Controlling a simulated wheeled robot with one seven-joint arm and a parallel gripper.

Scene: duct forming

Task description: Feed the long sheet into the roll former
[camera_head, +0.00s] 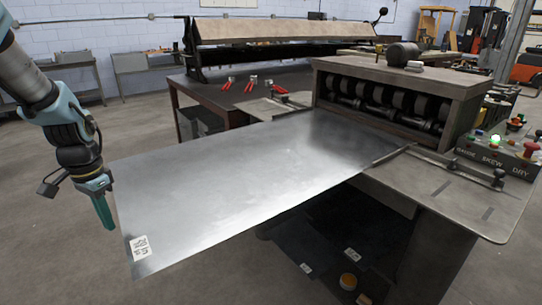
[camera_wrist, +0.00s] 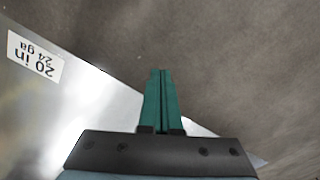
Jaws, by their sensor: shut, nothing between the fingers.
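The long metal sheet (camera_head: 235,175) lies flat. Its far end rests on the table of the roll former (camera_head: 385,95), up near the rollers, and its near end juts out over the floor. A white label (camera_head: 140,247) is on the near corner; in the wrist view the label (camera_wrist: 35,55) reads "20 in 24 ga". My gripper (camera_head: 105,212) is beside the sheet's near left edge, pointing down, shut and empty. In the wrist view the closed green fingers (camera_wrist: 161,75) show against the floor, with the sheet (camera_wrist: 85,110) behind and to the left. Whether they touch the sheet is unclear.
A control box (camera_head: 500,150) with a lit green button stands on the table's right. A guide bar (camera_head: 455,165) lies beside the sheet's right edge. Red-handled tools (camera_head: 250,84) lie on the bench behind. Floor (camera_head: 60,250) is open at left.

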